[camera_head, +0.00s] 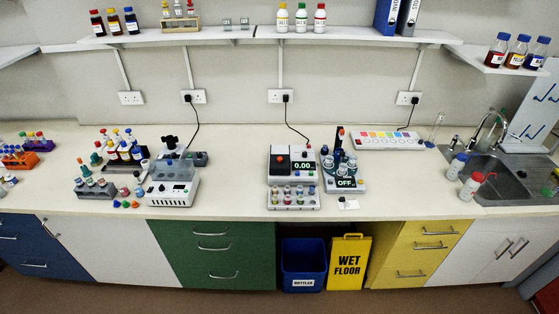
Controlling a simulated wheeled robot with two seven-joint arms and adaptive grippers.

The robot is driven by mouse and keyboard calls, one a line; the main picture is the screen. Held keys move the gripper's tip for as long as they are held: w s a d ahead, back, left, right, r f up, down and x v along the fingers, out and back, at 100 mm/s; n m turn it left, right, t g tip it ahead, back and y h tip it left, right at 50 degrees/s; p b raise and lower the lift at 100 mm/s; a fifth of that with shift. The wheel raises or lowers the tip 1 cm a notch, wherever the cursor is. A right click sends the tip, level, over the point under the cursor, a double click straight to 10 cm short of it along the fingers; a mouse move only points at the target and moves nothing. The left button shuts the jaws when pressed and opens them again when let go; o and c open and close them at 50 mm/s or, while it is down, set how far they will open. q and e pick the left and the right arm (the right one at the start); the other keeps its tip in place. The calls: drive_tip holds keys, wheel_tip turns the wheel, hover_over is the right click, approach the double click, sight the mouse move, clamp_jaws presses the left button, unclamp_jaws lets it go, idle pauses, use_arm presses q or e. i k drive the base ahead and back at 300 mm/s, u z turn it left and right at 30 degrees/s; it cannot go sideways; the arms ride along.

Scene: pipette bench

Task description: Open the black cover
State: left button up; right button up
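A black cover (279,163) appears as a dark square on the left part of a white device whose display (303,165) reads 0.00. The device stands on the bench, right of the middle. The cover looks shut, and what lies under it is hidden. My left gripper is not in view.
A white machine with a black knob (175,187) stands to the left. A vial rack (293,204) sits directly in front of the device, and a carousel with an OFF display (345,183) stands right beside it. Bench between the machine and the device is clear.

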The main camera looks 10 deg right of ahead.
sight(278, 162)
drive_tip(key=z, duration=0.05)
drive_tip(key=k, duration=0.4)
drive_tip(key=u, duration=1.2)
drive_tip(key=i, duration=0.8)
drive_tip(key=z, duration=0.55)
drive_tip(key=i, duration=0.7)
drive_tip(key=z, duration=0.6)
